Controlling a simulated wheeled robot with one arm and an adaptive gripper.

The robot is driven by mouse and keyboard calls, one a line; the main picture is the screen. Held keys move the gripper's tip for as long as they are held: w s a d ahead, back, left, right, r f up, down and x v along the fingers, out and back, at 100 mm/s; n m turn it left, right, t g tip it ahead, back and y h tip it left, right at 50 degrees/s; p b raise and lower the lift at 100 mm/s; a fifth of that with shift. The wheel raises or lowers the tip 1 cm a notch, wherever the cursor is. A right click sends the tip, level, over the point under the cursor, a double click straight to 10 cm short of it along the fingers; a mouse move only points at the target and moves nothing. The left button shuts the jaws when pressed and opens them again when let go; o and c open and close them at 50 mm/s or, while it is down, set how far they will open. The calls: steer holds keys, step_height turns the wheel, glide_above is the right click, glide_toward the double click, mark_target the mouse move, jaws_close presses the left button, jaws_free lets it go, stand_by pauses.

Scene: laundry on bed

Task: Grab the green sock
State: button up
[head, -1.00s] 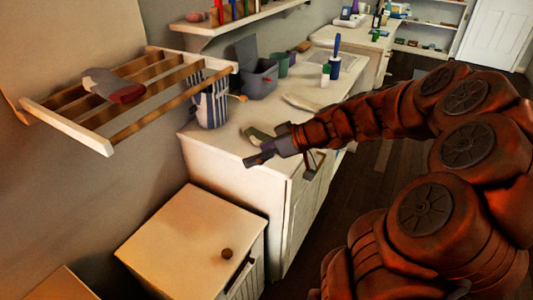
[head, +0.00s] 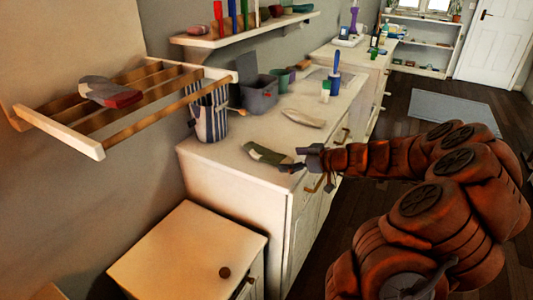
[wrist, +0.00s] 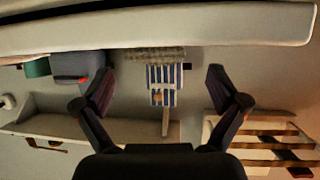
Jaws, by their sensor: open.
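The green sock (head: 268,155), dull green with paler ends, lies flat near the front edge of the white counter (head: 232,150) in the head view. My gripper (head: 299,164) is just right of the sock, close to its right end. I cannot tell whether they touch. In the wrist view, my gripper (wrist: 160,88) has its two dark fingers spread wide, with nothing held between them. I cannot make out the sock for sure in the wrist view, which looks upside down.
A striped bag (head: 209,118) and a grey bin (head: 259,96) stand behind the sock. A wall rack (head: 88,152) holds a grey and red sock (head: 110,92). A low cabinet (head: 185,245) stands at front left. A white bottle (head: 325,94) is farther back.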

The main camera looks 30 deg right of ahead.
mark_target(265, 154)
steer(key=shift+x, duration=1.4)
steer(key=shift+r, duration=0.1)
steer(key=c, duration=1)
steer(key=shift+r, duration=0.1)
